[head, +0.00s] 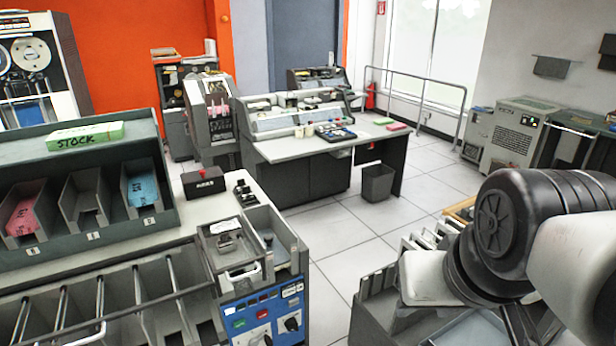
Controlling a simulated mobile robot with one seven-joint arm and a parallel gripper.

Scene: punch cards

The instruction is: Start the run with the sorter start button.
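The sorter (100,280) fills the lower left of the head view, with several slanted metal rods along its front. A blue control panel (275,321) is at its right end. On the panel are a green button (239,323), a red button (262,313) and a dark knob (291,323). The lettering is too small to read, so I cannot confirm which button is start. The panel's lower part is cut off by the frame edge. My arm shows at the lower right, apart from the panel. I cannot make out my gripper's fingertips.
A dark card rack (85,225) with a green STOCK box (85,135) stands on the sorter. A small dark box with a red knob (204,183) sits behind the panel. A grey bin (378,184) stands by the desk. The tiled floor (345,250) between sorter and arm is clear.

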